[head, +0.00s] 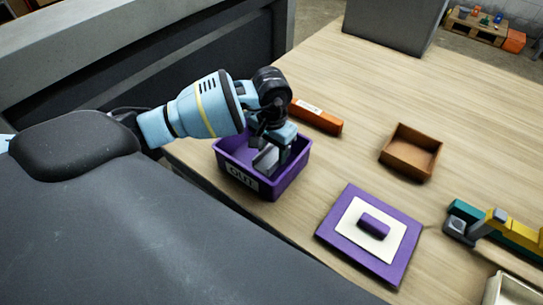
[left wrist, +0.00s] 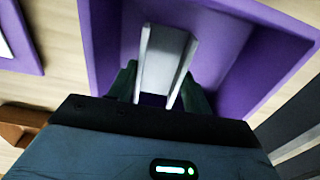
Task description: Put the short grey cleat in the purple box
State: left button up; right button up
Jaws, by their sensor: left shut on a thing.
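The short grey cleat (left wrist: 162,62) is a light grey channel-shaped piece held between my left gripper's dark fingers in the left wrist view. It also shows in the head view (head: 265,160). My left gripper (head: 277,152) is shut on it and points down inside the purple box. The purple box (head: 291,181) is an open bin with a white label on its front, near the table's left edge. The cleat is within the box's walls; I cannot tell whether it touches the floor. My right gripper is not in view.
An orange bar (head: 317,117) lies just behind the purple box. A purple mat (head: 329,229) with a white centre bears a small purple piece (head: 373,225). A brown tray (head: 411,153) stands to the right.

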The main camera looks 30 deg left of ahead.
aim_at(272, 160)
pick_arm(q)
jog(key=shift+f, duration=1.55)
jog(key=shift+f, duration=0.2)
jog(key=o, duration=1)
jog(key=shift+c, duration=0.2)
notch_tip(272, 160, up, 12)
jog(key=shift+r, duration=0.2)
